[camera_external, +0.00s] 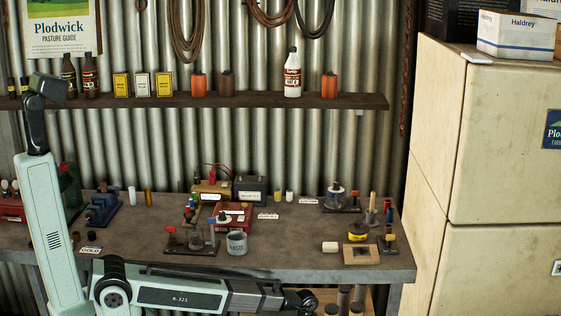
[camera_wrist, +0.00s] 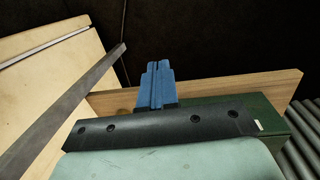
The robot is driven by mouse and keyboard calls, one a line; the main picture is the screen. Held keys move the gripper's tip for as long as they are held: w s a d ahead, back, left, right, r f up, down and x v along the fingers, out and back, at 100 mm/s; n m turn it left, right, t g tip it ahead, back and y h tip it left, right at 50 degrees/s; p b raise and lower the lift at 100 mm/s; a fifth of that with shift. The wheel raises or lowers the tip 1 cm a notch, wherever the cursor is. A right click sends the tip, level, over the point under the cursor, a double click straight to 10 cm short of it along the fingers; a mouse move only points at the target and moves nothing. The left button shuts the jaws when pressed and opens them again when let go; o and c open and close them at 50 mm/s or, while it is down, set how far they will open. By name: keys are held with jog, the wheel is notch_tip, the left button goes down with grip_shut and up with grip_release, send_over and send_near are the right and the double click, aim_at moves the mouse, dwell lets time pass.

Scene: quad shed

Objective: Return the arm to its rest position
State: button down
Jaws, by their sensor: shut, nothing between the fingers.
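My gripper (camera_wrist: 157,72) shows in the wrist view as two blue fingers pressed together, with nothing between them. They stand clear in front of a wooden board (camera_wrist: 225,88) and a dark background. In the external view my pale green arm rises at the left and stretches along the bench's front edge at the bottom. I cannot make out the gripper fingers there.
The workbench (camera_external: 300,262) holds a grey cup (camera_external: 237,242), a red box (camera_external: 232,214) and several small fixtures. A shelf (camera_external: 235,100) with bottles runs above it. A tall cream cabinet (camera_external: 500,130) stands at the right. In the wrist view, a grey bar (camera_wrist: 70,105) crosses the left side.

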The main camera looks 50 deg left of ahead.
jog(key=s+a+f+m+g+y, duration=0.1)
jog(key=s+a+f+m+g, duration=0.1)
jog(key=s+a+f, duration=0.55)
jog(key=s+a+f+m+g+y, duration=0.15)
jog(key=s+a+f, duration=0.35)
jog(key=s+a, duration=0.5)
jog(key=s+a+f+m+g, duration=0.1)
jog(key=s+a, duration=0.2)
jog(key=s, duration=0.3)
jog(key=s+a+f+m+g, duration=0.1)
jog(key=s+a+m, duration=0.1)
jog(key=s, duration=0.5)
jog(key=s+a+f+m+g+h, duration=0.1)
jog(key=s+a+m, duration=0.1)
jog(key=s, duration=0.4)
jog(key=shift+s+a, duration=0.2)
jog(key=shift+a, duration=0.65)
jog(key=c, duration=1.8)
grip_release()
jog(key=shift+f+g, duration=0.1)
jog(key=shift+g, duration=0.15)
